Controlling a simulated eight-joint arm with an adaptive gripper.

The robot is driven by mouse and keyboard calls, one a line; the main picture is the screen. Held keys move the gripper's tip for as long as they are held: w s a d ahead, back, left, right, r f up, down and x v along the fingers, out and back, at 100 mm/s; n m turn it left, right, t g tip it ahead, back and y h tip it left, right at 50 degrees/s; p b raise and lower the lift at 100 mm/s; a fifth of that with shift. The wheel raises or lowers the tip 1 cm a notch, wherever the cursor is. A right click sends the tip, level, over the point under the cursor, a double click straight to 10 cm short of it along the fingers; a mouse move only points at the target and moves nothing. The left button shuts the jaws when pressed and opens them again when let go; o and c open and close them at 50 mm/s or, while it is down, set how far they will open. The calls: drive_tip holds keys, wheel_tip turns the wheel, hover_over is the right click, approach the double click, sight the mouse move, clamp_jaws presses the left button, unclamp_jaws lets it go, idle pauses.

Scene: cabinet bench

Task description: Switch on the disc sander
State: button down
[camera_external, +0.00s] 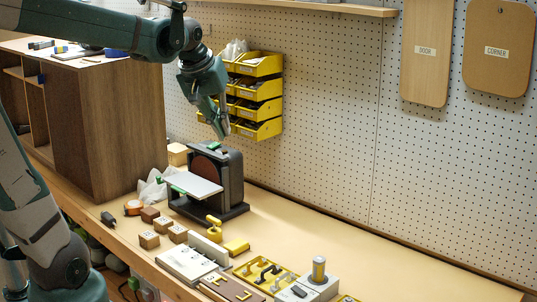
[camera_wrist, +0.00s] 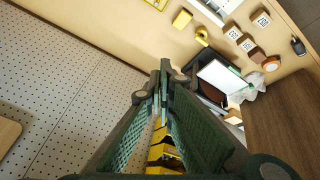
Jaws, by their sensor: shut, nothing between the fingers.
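The disc sander (camera_external: 232,182) stands on the bench near the pegboard, a dark machine with a brown disc and a light grey table (camera_external: 195,185). A green part shows on its top (camera_external: 214,146). In the wrist view the sander (camera_wrist: 211,92) is partly hidden behind my fingers, with its pale table (camera_wrist: 218,80) visible. My gripper (camera_external: 223,136) is above and beside the sander's top, pointing down, with its fingers together and empty. In the wrist view my gripper (camera_wrist: 161,70) shows its fingertips close together. I cannot tell whether it touches the sander.
Yellow bins (camera_external: 260,90) hang on the pegboard behind my gripper. A brown cabinet (camera_external: 115,130) stands at left. Wooden blocks (camera_external: 150,240), a yellow tool (camera_external: 214,230) and trays (camera_external: 265,275) lie in front of the sander. The bench at right is clear.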

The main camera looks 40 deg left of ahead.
drive_tip(key=w+a+r+n+g+p, duration=0.1)
drive_tip(key=w+a+r+n+p, duration=0.15)
drive_tip(key=w+a, duration=0.55)
drive_tip(key=n+g+p, duration=0.3)
drive_tip(key=n+p, duration=0.1)
drive_tip(key=n, duration=0.5)
hover_over(212, 143)
drive_tip(key=s, duration=0.2)
wheel_tip(212, 143, down, 7)
drive_tip(key=shift+s+r+h+b, duration=0.15)
drive_tip(key=shift+h+b, duration=0.15)
drive_tip(key=f, duration=0.4)
drive_tip(key=w+f, duration=0.1)
drive_tip(key=f, duration=0.4)
drive_tip(key=w+f, duration=0.1)
drive_tip(key=f, duration=0.4)
drive_tip(key=shift+p, duration=0.4)
drive_tip(key=shift+r, duration=0.1)
